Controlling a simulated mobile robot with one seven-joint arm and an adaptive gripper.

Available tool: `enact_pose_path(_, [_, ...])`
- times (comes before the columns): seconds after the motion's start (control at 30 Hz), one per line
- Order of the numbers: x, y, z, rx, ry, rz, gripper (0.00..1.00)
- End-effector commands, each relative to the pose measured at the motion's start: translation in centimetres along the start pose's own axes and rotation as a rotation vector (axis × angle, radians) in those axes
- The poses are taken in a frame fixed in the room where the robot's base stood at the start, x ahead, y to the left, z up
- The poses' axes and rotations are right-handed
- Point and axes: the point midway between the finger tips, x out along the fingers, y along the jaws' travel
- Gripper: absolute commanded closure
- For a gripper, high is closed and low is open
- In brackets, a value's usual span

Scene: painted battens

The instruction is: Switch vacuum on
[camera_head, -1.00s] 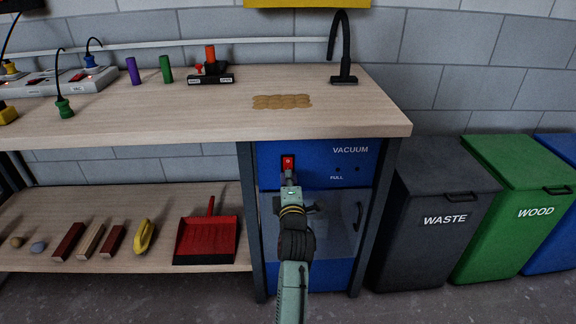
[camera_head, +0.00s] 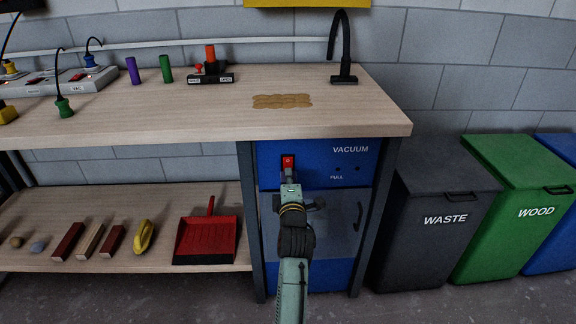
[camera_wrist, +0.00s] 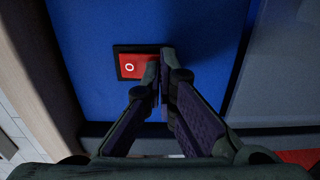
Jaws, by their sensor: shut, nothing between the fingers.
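The blue vacuum unit (camera_head: 310,160) stands under the right end of the bench, labelled VACUUM. Its red rocker switch (camera_head: 287,161) sits in a black frame at the upper left of the panel. In the wrist view the switch (camera_wrist: 131,67) shows a white O on its left part. My gripper (camera_head: 288,179) is in front of the panel, just below the switch in the head view. In the wrist view its shut, empty fingertips (camera_wrist: 160,77) overlap the right side of the switch and hide it. I cannot tell whether they touch it.
The wooden benchtop (camera_head: 200,118) overhangs the panel. A lower shelf (camera_head: 150,195) at left holds a red dustpan (camera_head: 206,240) and small blocks. A dark waste bin (camera_head: 435,220) and green wood bin (camera_head: 520,200) stand at right. Grey floor is in front.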

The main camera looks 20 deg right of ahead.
Motion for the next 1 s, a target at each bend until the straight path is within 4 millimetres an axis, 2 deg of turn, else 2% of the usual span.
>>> enact_pose_path(0.47, [0.3, 0.0, 0.0, 0.000, 0.000, 0.001, 1.00])
enact_pose_path(1.0, [-4.0, -0.1, 0.0, 0.001, 0.000, 0.000, 1.00])
